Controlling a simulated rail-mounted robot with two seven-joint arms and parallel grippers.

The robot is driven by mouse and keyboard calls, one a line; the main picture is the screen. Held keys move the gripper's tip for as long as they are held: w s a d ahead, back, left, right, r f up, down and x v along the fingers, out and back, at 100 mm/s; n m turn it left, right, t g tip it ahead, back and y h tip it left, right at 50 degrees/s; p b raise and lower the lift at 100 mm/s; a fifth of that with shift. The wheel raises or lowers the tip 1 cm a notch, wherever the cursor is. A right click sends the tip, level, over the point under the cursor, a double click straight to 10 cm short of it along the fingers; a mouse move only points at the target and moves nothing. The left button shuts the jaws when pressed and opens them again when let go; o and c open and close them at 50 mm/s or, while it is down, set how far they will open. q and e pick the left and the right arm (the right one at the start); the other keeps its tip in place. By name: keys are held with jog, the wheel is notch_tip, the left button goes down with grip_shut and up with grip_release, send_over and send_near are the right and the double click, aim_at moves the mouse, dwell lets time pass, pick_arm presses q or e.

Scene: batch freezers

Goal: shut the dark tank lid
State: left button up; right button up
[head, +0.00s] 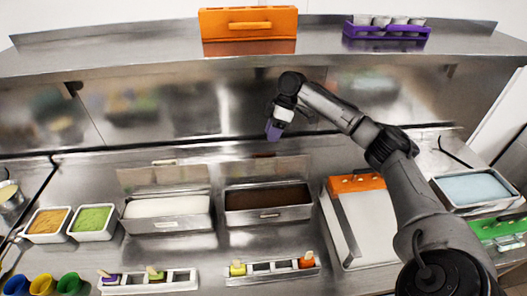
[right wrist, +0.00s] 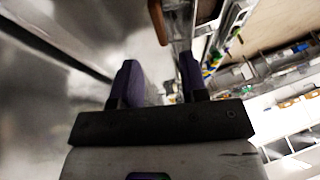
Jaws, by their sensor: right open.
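The dark tank (head: 268,216) is a steel tub with dark brown contents, in the middle of the counter. Its lid (head: 285,168) stands open, raised along the tank's back edge. My right gripper (head: 273,134) is above and behind this lid, with purple fingers pointing down. It looks apart from the lid. In the right wrist view the two fingers (right wrist: 160,80) are spread with nothing between them. A brown bar (right wrist: 157,22) shows beyond the fingertips; I cannot tell for sure whether it is the lid's handle. My left gripper is not in view.
A white-filled tank (head: 165,224) with its lid raised stands to the left. A white box with an orange end (head: 357,183) is to the right, below my right arm. Holders with coloured items (head: 272,277) sit in front. An orange case (head: 248,32) is on the shelf above.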

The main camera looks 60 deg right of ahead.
aim_at(265, 167)
jog(key=shift+x, duration=3.6)
jog(key=shift+r, duration=0.1)
grip_shut()
